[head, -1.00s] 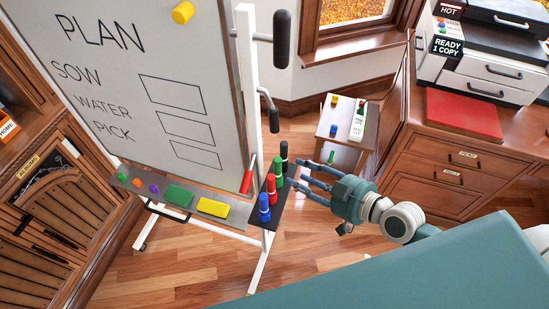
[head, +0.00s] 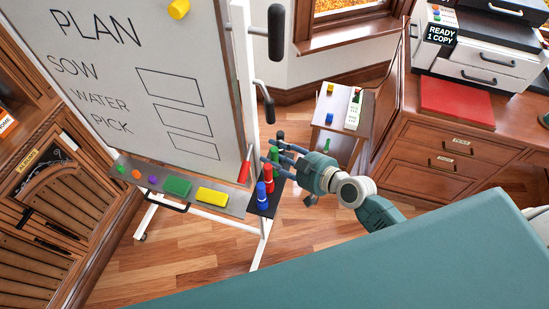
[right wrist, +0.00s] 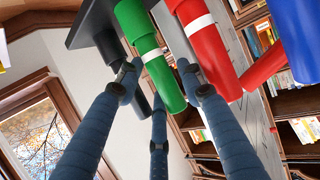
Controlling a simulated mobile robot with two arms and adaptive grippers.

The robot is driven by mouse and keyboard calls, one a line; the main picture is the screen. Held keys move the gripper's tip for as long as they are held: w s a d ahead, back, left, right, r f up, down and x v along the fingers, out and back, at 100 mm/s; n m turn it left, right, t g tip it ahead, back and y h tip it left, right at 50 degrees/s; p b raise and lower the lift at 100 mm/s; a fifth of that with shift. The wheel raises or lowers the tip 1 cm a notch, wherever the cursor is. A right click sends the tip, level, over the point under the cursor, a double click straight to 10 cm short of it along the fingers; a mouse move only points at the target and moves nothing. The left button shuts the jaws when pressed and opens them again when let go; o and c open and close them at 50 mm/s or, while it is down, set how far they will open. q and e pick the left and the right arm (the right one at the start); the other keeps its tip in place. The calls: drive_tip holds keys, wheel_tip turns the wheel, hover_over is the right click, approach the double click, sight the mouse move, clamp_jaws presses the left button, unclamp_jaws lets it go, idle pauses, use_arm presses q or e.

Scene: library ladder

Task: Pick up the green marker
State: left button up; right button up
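The green marker (head: 274,154) stands upright in the dark holder (head: 254,210) at the whiteboard's right side, between the black marker (head: 281,135) and the red marker (head: 268,172). The blue marker (head: 263,196) is nearest in that row. My right gripper (head: 273,158) is open, its fingers reaching over the green marker and partly hiding it. In the right wrist view, the green marker (right wrist: 150,55) lies between the spread fingers (right wrist: 158,80); one fingertip is close to the red marker (right wrist: 207,45). Contact cannot be told. My left gripper is not in view.
The whiteboard (head: 120,75) has a tray (head: 230,203) with a green eraser (head: 177,186), a yellow eraser (head: 212,197) and magnets. A red tilted object (head: 244,172) is beside the markers. A small side table (head: 335,110) stands behind; a wooden cabinet (head: 450,150) is at right.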

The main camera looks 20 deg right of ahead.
drive_tip(key=c, duration=0.6)
drive_tip(key=shift+r, duration=0.15)
